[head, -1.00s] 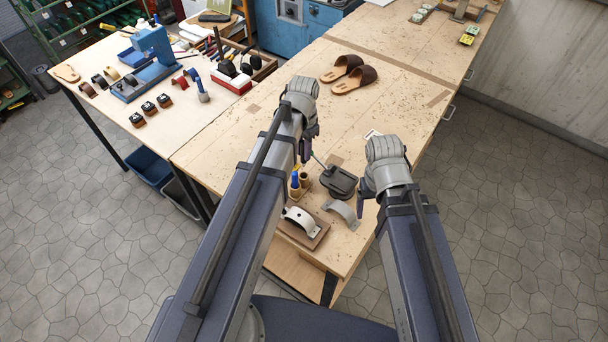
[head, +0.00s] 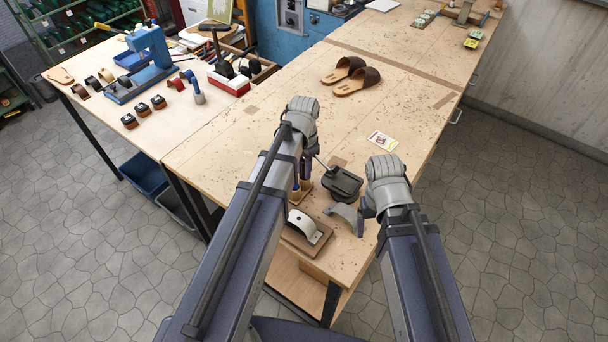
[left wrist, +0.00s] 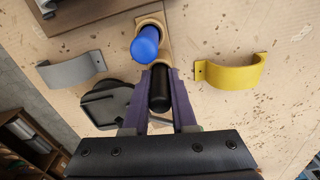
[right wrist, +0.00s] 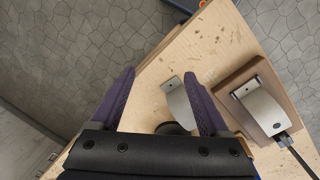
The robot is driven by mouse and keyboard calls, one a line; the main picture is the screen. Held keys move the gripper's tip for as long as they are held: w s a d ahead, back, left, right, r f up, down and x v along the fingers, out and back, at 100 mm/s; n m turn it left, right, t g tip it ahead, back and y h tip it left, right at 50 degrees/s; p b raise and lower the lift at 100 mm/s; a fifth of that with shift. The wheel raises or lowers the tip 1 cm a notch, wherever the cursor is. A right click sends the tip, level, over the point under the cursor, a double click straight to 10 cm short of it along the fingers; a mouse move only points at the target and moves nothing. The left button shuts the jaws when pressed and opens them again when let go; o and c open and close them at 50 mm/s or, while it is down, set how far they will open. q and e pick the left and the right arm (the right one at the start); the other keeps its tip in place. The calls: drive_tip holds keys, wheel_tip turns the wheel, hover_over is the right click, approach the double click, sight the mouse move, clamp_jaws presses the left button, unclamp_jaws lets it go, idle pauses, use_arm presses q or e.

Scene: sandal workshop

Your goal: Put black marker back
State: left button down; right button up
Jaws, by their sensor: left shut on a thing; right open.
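The black marker (left wrist: 160,92) is between the fingers of my left gripper (left wrist: 160,75), seen nearly end-on in the left wrist view. The gripper is shut on it. The wooden marker holder (left wrist: 152,20) is right beside it, with the blue marker (left wrist: 146,42) upright in it. I cannot tell whether the black marker's lower end is inside the holder. In the head view my left gripper (head: 303,178) largely covers the holder (head: 304,192). My right gripper (right wrist: 158,75) is open and empty; in the head view it (head: 364,212) is near the bench's right edge.
A grey curved strap (right wrist: 178,104) and a white strap on a wooden board (right wrist: 288,75) lie near the bench corner. A black dish (head: 343,183) sits right of the holder. A yellow strap (left wrist: 232,74) is close by. Sandals (head: 357,80) and a card (head: 382,141) lie farther back.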

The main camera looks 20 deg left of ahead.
use_arm(q)
drive_tip(key=shift+f, duration=0.1)
use_arm(e)
drive_tip(key=shift+f, duration=0.1)
use_arm(q)
drive_tip(key=shift+f, duration=0.1)
use_arm(e)
drive_tip(key=shift+f, duration=0.1)
use_arm(q)
drive_tip(key=shift+f, duration=0.15)
use_arm(e)
drive_tip(key=shift+f, duration=0.2)
use_arm(q)
drive_tip(key=c, duration=0.7)
unclamp_jaws()
use_arm(e)
drive_tip(key=shift+r, duration=0.1)
drive_tip(key=shift+r, duration=0.1)
